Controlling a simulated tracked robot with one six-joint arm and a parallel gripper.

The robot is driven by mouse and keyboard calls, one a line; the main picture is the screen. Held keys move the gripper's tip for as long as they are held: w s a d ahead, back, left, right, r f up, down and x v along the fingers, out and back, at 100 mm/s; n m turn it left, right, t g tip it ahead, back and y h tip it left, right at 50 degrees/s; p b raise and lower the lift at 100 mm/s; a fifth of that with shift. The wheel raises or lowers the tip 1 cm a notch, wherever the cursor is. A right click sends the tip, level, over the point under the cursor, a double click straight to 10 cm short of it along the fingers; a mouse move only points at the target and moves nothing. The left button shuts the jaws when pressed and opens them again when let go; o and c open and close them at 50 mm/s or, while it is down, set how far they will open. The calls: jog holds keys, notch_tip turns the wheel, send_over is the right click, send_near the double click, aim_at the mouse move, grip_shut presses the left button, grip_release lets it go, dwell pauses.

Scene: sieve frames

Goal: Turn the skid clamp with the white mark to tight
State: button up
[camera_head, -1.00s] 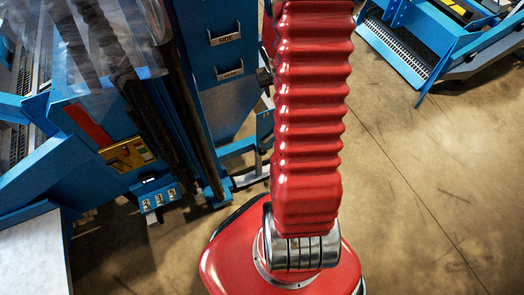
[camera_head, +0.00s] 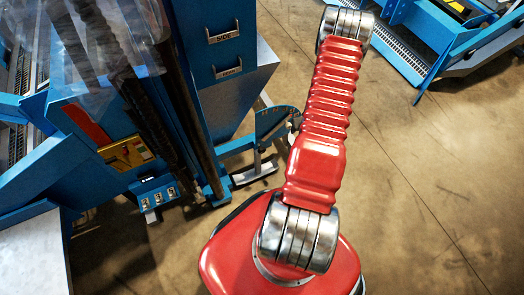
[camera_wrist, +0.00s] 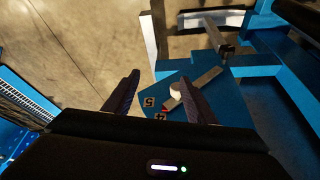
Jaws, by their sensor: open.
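My gripper (camera_wrist: 158,88) is open, its two dark fingers apart with nothing between their tips. A flat grey lever (camera_wrist: 207,80) lies across a blue plate (camera_wrist: 188,116), partly behind the right finger. A white round part (camera_wrist: 176,89) shows at the lever near that finger; I cannot tell if it is the clamp's mark. Small number labels (camera_wrist: 150,102) and a red mark sit on the plate. In the head view a blue plate (camera_head: 280,119) with a curved edge shows beside my arm.
A grey bar with a dark end (camera_wrist: 216,36) and blue beams (camera_wrist: 256,62) stand beyond the plate. A tall blue machine (camera_head: 228,45) with a control box (camera_head: 158,193) stands left. Bare concrete floor (camera_head: 430,190) lies right.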

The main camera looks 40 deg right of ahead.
notch_tip(320, 180, down, 8)
jog(key=s+a+r+t, duration=0.1)
jog(key=s, duration=0.2)
jog(key=m+t+y, duration=0.2)
jog(key=m+t, duration=0.1)
jog(key=t, duration=0.7)
send_near(263, 152)
jog(key=r+v, duration=0.1)
jog(key=v, duration=0.2)
jog(key=shift+w+f, duration=0.15)
jog(key=shift+f, duration=0.05)
jog(key=shift+w, duration=0.1)
jog(key=shift+x, duration=6.8)
jog(key=shift+f, duration=0.15)
jog(key=c, duration=1)
